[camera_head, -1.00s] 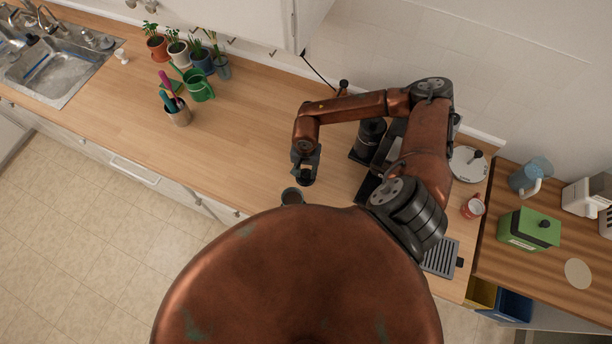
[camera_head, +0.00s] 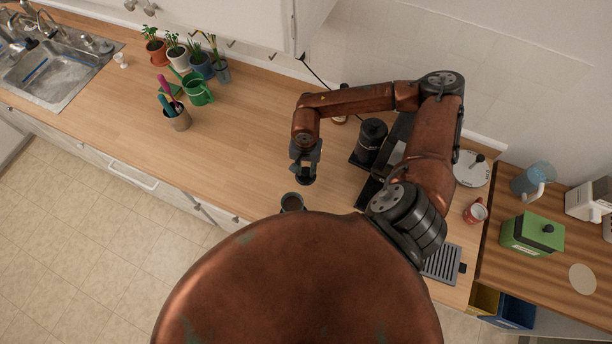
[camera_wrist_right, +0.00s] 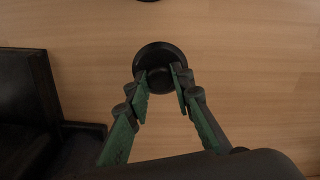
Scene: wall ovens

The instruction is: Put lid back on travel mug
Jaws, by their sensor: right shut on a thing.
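The open travel mug (camera_head: 291,202) stands upright on the wooden counter close to my body, its dark inside showing from above. My right gripper (camera_head: 305,176) is a little beyond the mug in the head view, above the counter. It is shut on the round black lid, which shows at the fingertips in the right wrist view (camera_wrist_right: 160,62). The green-padded fingers (camera_wrist_right: 164,94) sit on either side of the lid's middle. The lid is apart from the mug. A dark edge at the top of the wrist view is too cut off to name. My left gripper is not in view.
A black coffee machine (camera_head: 371,139) stands right of my right gripper. A cup of utensils (camera_head: 177,117), a green watering can (camera_head: 197,89) and potted plants stand at the left. The counter between them (camera_head: 240,130) is clear.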

